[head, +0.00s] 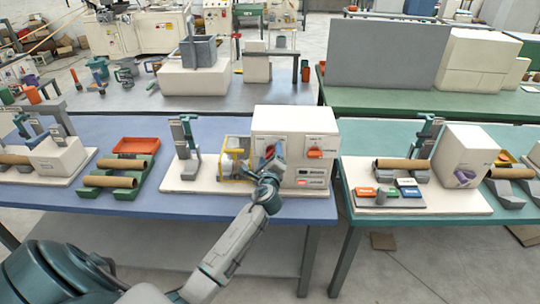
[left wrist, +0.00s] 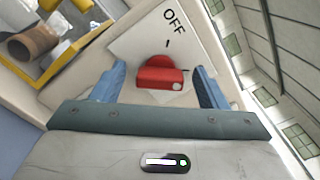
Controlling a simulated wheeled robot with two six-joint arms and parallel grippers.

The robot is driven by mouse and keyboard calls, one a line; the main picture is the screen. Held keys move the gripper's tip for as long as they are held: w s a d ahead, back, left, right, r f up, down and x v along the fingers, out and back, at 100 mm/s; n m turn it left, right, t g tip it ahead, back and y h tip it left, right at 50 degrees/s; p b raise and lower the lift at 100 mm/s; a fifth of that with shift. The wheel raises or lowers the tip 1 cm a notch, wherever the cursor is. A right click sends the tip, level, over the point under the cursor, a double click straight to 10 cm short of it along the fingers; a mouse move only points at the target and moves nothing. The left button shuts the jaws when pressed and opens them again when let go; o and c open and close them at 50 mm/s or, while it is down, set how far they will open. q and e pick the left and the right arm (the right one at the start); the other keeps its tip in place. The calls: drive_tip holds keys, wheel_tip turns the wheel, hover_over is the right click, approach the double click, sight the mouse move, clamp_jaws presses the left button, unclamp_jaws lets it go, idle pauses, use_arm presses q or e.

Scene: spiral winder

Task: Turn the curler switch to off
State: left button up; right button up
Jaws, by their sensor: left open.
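The curler is a cream box (head: 293,121) on a cream base at the middle of the blue table. A red switch (left wrist: 162,73) on its front face shows between my fingers in the left wrist view, with the printed word OFF (left wrist: 174,20) and a short mark above it. In the head view the red switch (head: 270,151) is partly hidden by my gripper. My left gripper (left wrist: 159,71) is open, with one blue finger on each side of the switch; I cannot tell if either touches it. My left gripper (head: 267,172) reaches the box front in the head view. My right gripper is not in view.
An orange switch (head: 315,153) is on the same face to the right. A yellow-framed guard (head: 236,158) stands at the box's left, near a brown tube (left wrist: 33,42). A green rack with tubes (head: 143,180) is further left. A green table (head: 460,228) stands at right.

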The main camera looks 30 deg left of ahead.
use_arm(q)
drive_tip(key=c, duration=1)
drive_tip(key=shift+f+n+b, duration=0.15)
drive_tip(key=shift+n+b, duration=0.7)
drive_tip(key=shift+b, duration=0.05)
drive_tip(key=shift+f+n+b, duration=0.15)
drive_tip(key=shift+n+b, duration=0.7)
drive_tip(key=n+b, duration=1)
drive_tip(key=n, duration=0.2)
drive_tip(key=shift+f, duration=0.15)
drive_tip(key=shift+n, duration=0.3)
